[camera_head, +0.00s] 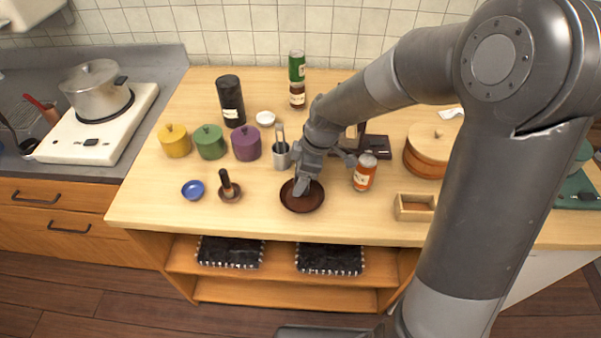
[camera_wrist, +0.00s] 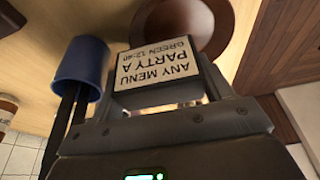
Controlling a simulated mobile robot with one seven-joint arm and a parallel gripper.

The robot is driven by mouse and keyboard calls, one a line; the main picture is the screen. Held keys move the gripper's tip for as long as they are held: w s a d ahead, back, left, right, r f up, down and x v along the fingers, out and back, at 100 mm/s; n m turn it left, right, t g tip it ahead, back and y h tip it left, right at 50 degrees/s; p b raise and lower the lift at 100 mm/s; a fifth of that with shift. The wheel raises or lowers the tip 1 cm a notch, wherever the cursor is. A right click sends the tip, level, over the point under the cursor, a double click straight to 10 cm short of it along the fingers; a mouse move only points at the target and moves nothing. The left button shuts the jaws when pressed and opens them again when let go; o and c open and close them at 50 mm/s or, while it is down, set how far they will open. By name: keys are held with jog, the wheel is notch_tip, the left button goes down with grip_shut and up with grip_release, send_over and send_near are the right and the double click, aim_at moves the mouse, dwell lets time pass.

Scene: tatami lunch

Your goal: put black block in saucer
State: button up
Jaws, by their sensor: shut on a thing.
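My gripper (camera_head: 301,187) is low over the round brown saucer (camera_head: 308,207) on the counter. In the wrist view, my gripper (camera_wrist: 164,96) is shut on the black block (camera_wrist: 160,70), which has a white label with print on its face. The saucer shows beyond the block in the wrist view (camera_wrist: 190,18), and the block's far end overlaps its edge in the picture. I cannot tell whether the block touches the saucer. In the head view the block is not clearly seen behind my gripper.
A small dish with a dark upright item (camera_head: 230,195), a blue dish (camera_head: 193,190) and a wooden box (camera_head: 413,208) are near the front edge.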

jog(key=shift+f, duration=0.15)
jog(key=shift+f, duration=0.15)
jog(key=o, duration=0.7)
jog(key=shift+r, duration=0.35)
jog(key=v, duration=1.2)
